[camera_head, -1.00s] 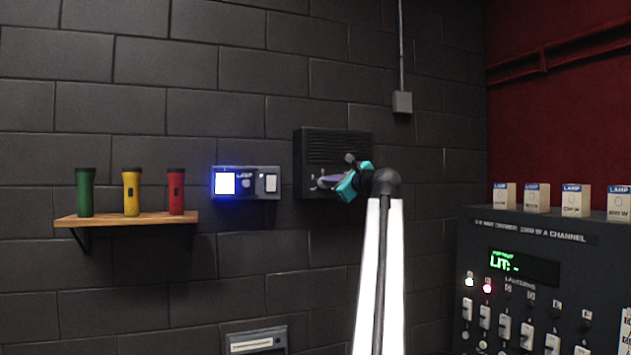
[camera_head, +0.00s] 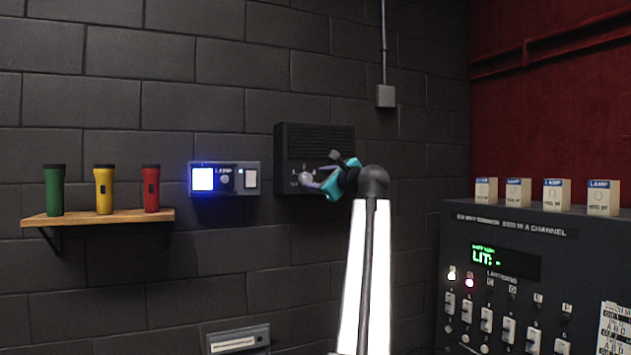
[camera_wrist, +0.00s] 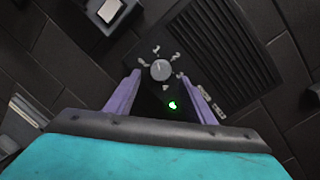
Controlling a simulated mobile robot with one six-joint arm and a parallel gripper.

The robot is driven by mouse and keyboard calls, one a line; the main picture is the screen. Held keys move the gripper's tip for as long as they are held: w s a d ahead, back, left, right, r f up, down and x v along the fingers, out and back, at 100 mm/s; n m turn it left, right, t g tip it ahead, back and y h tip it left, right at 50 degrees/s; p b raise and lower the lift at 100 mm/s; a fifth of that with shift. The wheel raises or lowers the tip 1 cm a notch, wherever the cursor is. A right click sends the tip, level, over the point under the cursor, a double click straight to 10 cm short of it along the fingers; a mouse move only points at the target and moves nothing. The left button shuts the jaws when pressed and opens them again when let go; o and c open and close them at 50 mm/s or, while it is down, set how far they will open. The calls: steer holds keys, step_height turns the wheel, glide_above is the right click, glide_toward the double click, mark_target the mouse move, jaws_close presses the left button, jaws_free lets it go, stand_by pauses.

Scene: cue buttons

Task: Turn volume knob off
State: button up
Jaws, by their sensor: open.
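The volume knob (camera_head: 305,178) is a small round grey knob low on the front of a dark speaker box (camera_head: 290,150) on the wall. In the wrist view the knob (camera_wrist: 161,70) has small marks around it and a lit green light (camera_wrist: 172,105) below it. My gripper (camera_head: 315,179) is teal with purple fingers and is at the lower part of the box. In the wrist view my gripper (camera_wrist: 159,76) is open, with the knob between or just beyond its fingertips. I cannot tell whether a finger touches it.
A lamp switch panel (camera_head: 238,180) with a glowing button is left of the box. A shelf (camera_head: 100,217) holds green, yellow and red flashlights. A dimmer console (camera_head: 470,235) stands at the right, with lamp boxes (camera_head: 517,192) on top.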

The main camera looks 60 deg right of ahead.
steer(key=v, duration=1.2)
steer(key=shift+a+r, duration=0.25)
steer(key=shift+r, duration=0.15)
stand_by(1.2)
steer(key=shift+w, duration=0.15)
steer(key=b+v, duration=0.2)
steer(key=v, duration=1.1)
steer(key=shift+s+a, duration=0.2)
steer(key=shift+s, duration=0.15)
steer(key=shift+d, duration=0.1)
